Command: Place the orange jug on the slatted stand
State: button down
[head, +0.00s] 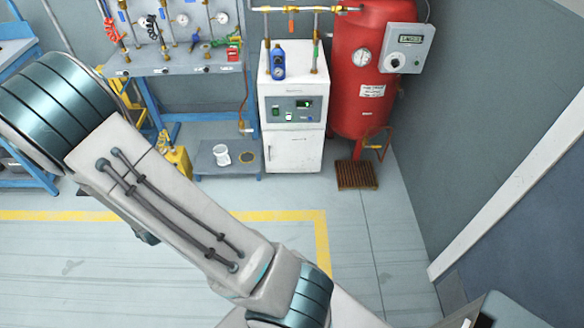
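No clearly orange jug shows. A yellow, can-like container (177,162) stands on the floor beside the bench, partly behind my arm; I cannot tell whether it is the jug. A brown slatted stand (357,176) lies low on the floor at the foot of the red tank, and its visible top is bare. My arm crosses the picture from the left to the bottom middle. My gripper is not in view.
A blue bottle (278,62) stands on the white cabinet (292,140). A white mug-like vessel (221,155) sits on the blue bench's low shelf (213,168). The red tank (362,90) stands right of the cabinet. The floor before them is clear, with yellow lines.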

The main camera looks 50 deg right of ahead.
aim_at(359, 173)
jog(key=z, duration=0.05)
jog(key=k, duration=0.7)
jog(key=u, duration=1.5)
jog(key=k, duration=0.5)
jog(key=z, duration=3)
jog(key=i, duration=1.6)
